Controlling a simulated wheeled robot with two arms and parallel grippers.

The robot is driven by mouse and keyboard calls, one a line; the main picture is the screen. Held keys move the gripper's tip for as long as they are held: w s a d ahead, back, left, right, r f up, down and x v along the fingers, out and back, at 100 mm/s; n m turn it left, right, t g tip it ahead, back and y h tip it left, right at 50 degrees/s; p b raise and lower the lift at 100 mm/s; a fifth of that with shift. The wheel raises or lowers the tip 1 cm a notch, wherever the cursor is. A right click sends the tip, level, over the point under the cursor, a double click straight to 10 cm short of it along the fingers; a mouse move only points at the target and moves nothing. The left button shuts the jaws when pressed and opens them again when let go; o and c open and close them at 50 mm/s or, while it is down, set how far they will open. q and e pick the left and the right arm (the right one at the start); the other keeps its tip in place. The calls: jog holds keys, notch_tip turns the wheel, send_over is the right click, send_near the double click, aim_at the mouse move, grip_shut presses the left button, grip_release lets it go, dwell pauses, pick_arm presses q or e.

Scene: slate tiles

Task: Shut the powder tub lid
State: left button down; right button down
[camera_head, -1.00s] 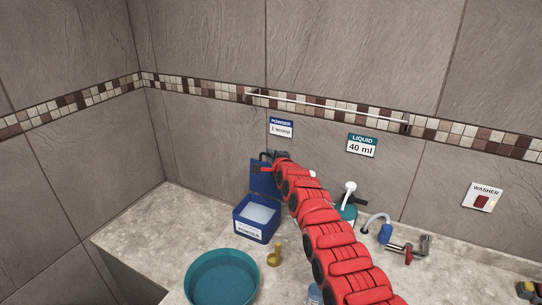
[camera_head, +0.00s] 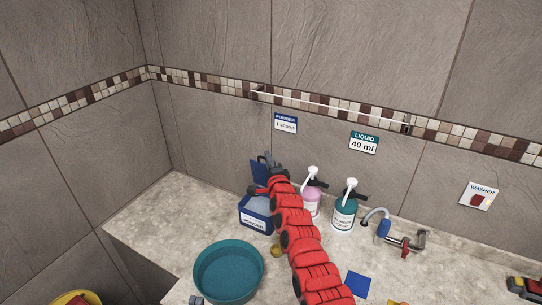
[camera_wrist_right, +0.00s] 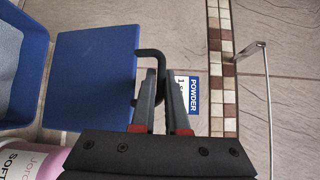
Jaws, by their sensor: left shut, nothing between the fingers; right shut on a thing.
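The blue powder tub (camera_head: 255,213) stands on the counter near the wall, partly hidden by my right arm. Its blue lid (camera_head: 259,172) is raised at the back, so the tub is open. In the right wrist view the lid (camera_wrist_right: 92,78) is a flat blue panel with a black hooked handle (camera_wrist_right: 150,54). Pale powder (camera_wrist_right: 6,55) shows in the tub at the left edge. My right gripper (camera_wrist_right: 165,85) is shut on the handle; in the head view it (camera_head: 266,176) is beside the lid. My left gripper is not in view.
A teal basin (camera_head: 228,270) stands in front of the tub, with a yellow scoop (camera_head: 276,251) partly hidden by my arm. A pink pump bottle (camera_head: 311,200) and a teal one (camera_head: 344,214) stand to the right, then a tap (camera_head: 402,243). The counter's left part is clear.

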aim_at(262, 170)
jog(key=s, duration=0.1)
jog(key=s+a+t+b, duration=0.1)
jog(key=s+f+n+b, duration=0.1)
jog(key=shift+s+a+f+y, duration=0.1)
jog(key=shift+a+y, duration=0.05)
jog(key=shift+y, duration=0.15)
jog(key=shift+s+a+f, duration=0.1)
jog(key=shift+s+a, duration=0.05)
jog(key=shift+s, duration=0.2)
dwell(0.6)
jog(key=c, duration=1.2)
grip_release()
jog(key=shift+s+f, duration=0.1)
jog(key=shift+s, duration=0.05)
